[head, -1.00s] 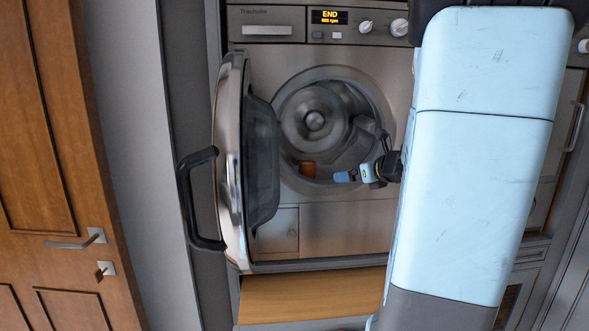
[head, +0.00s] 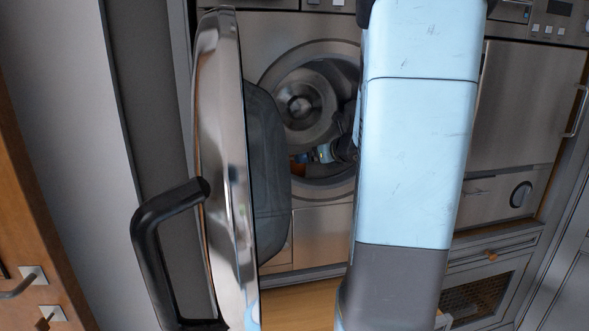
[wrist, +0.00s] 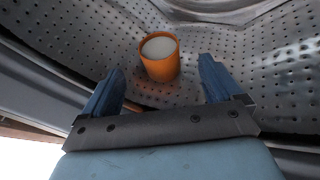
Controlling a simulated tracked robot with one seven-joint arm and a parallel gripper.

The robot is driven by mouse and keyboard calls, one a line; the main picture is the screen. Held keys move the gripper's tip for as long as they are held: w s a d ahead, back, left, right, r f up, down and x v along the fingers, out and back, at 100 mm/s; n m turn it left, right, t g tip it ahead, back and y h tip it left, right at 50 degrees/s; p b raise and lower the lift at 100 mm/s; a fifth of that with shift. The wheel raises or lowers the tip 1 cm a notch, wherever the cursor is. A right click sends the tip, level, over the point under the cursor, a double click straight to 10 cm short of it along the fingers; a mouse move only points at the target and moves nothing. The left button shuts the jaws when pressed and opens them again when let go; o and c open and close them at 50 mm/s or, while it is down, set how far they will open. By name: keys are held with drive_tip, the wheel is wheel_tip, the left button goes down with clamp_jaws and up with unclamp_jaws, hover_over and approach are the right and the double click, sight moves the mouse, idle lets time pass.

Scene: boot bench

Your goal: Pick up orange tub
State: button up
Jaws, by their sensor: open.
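The orange tub (wrist: 160,68) stands on the perforated metal inside the washing machine drum, in the wrist view. It is round, with a white top or inside. My gripper (wrist: 158,82) is open, its two blue fingers spread apart. The tub is ahead of the fingertips, roughly centred between them, and nothing is held. In the head view, my gripper (head: 314,156) is at the drum opening, and a small part of the tub (head: 299,158) shows beside it. My arm hides much of the drum's right side there.
The washing machine door (head: 226,170) stands open at the left, with a black handle (head: 150,240) sticking out. The metal rim (head: 340,189) of the opening surrounds my gripper. A wooden drawer or step (head: 295,306) lies below. A second appliance (head: 525,105) is at the right.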

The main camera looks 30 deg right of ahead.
sight(296, 166)
drive_tip(key=x, duration=0.9)
drive_tip(key=shift+w+a+f, duration=0.2)
drive_tip(key=shift+w+f, duration=0.05)
drive_tip(key=shift+w, duration=0.05)
drive_tip(key=c, duration=1.2)
drive_tip(key=shift+c, duration=0.2)
drive_tip(key=shift+r, duration=0.15)
